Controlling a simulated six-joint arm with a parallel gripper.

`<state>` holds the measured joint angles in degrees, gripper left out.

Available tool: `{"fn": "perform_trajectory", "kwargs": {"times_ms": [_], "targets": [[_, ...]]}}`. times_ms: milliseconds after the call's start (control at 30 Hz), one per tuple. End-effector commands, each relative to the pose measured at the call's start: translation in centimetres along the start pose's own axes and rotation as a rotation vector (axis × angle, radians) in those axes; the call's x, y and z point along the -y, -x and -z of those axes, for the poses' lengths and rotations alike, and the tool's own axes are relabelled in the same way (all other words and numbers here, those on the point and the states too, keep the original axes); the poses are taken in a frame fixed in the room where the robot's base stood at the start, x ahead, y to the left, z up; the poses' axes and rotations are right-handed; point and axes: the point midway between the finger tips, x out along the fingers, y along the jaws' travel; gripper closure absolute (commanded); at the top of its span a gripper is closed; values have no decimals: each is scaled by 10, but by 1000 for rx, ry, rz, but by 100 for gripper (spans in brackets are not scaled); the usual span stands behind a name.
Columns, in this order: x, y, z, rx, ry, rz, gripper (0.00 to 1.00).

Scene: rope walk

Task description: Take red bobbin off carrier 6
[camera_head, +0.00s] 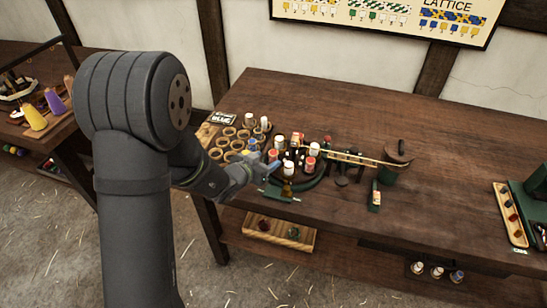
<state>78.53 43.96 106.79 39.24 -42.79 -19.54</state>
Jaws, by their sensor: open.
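Several small bobbins stand on the carriers of the braiding machine at the table's middle. Some show red: a red one (272,156) just beyond my gripper, and another red and white one (310,163) to its right. White bobbins (288,168) stand among them. The carrier numbers are too small to read, so I cannot tell which is carrier 6. My gripper (270,170) is open at the near left side of the machine, close to the bobbins. I cannot tell whether it touches one. My arm comes in from the left and hides part of the table edge.
A wooden rack (215,153) with round cups stands left of the machine, with a "BLUE" sign (223,118) behind it. The table's right middle is clear (440,160).

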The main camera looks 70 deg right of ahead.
Motion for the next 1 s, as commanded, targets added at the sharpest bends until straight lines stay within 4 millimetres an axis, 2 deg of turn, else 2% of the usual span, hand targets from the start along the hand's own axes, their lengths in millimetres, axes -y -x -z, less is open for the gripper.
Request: {"fn": "perform_trajectory", "kwargs": {"times_ms": [200,500,533,767,1000], "targets": [[1,-32,-1,0,-1,-2,46],[2,-38,-1,0,0,0,46],[2,-38,-1,0,0,0,48],[2,-38,-1,0,0,0,93],[2,-38,-1,0,0,0,94]]}}
